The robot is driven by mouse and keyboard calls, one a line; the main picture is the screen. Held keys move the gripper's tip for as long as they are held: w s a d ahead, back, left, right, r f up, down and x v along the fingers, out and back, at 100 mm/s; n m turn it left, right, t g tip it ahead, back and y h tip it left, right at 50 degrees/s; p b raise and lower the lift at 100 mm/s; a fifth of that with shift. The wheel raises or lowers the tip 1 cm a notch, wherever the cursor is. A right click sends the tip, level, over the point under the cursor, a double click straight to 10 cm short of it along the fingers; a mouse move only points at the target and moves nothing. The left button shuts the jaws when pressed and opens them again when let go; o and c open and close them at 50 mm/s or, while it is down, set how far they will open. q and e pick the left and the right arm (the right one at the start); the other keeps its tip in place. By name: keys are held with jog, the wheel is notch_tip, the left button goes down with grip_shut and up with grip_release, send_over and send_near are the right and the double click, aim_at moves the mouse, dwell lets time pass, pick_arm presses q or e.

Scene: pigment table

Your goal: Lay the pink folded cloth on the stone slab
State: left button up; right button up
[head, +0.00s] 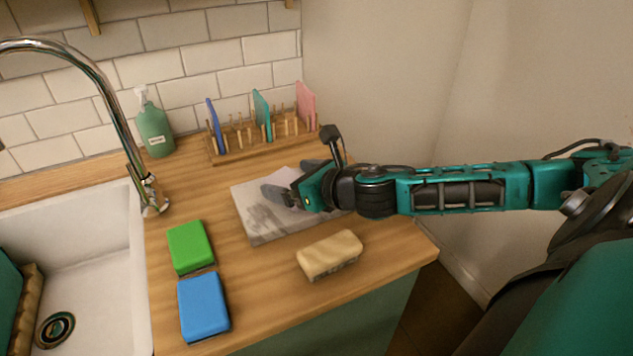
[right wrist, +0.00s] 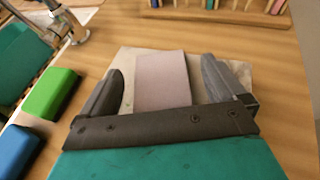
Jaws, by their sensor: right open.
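The stone slab (head: 262,228) is a pale grey, marbled plate lying flat on the wooden counter. The pink folded cloth (right wrist: 163,82) shows in the right wrist view as a pale pink, flat rectangle that appears to lie on the slab (right wrist: 128,60). In the head view it is mostly hidden by my right gripper (head: 288,182). My right gripper is open low over the slab, with one finger on each side of the cloth and a visible gap to it in the right wrist view (right wrist: 163,72). My left gripper is not in view.
A wooden rack (head: 245,147) with blue, teal and pink upright pieces stands behind the slab. A green block (head: 190,246), a blue block (head: 203,306) and a beige block (head: 329,256) lie nearby. The sink (head: 95,265), tap (head: 120,105) and soap bottle (head: 154,128) are left.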

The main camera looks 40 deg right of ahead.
jog(key=v, duration=1)
jog(key=shift+s, duration=0.3)
jog(key=shift+a+r, duration=0.1)
